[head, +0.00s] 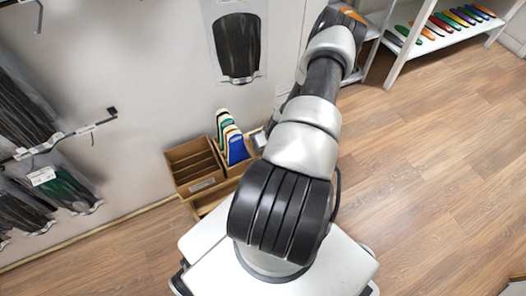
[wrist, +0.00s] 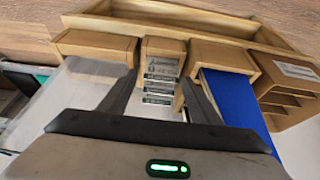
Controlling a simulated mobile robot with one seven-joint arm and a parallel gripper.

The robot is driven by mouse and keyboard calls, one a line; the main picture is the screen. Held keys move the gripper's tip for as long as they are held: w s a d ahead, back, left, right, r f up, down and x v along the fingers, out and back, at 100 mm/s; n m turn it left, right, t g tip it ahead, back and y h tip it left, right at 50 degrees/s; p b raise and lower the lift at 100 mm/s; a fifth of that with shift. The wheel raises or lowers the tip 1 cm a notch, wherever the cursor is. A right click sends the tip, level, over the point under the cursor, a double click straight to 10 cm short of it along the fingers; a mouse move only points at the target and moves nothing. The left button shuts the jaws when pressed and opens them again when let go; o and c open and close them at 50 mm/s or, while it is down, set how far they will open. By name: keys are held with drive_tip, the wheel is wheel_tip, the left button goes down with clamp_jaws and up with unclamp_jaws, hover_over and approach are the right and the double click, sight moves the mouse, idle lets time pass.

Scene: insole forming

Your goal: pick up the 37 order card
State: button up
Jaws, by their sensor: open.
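My gripper (wrist: 160,78) is open in the wrist view, its two dark fingers pointing toward a wooden rack. Between the fingertips shows a narrow wooden slot with a pale printed card (wrist: 160,70) bearing several dark-and-light bands. The fingers appear to be on either side of it, and I cannot tell whether they touch it. The number on the card is too small to read, so I cannot confirm it is the 37 order card. In the head view my arm hides most of the gripper and the card.
A blue insole (wrist: 235,105) stands in the slot just right of my right finger. A white shelf (head: 420,50) with insoles is at the back right. The wood floor (head: 440,150) is clear.

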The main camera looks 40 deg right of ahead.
drive_tip(key=b+x, duration=0.1)
drive_tip(key=x, duration=0.3)
drive_tip(key=shift+w+a+f, duration=0.15)
drive_tip(key=shift+w+f, duration=0.1)
drive_tip(key=shift+f, duration=0.05)
drive_tip(key=c, duration=0.8)
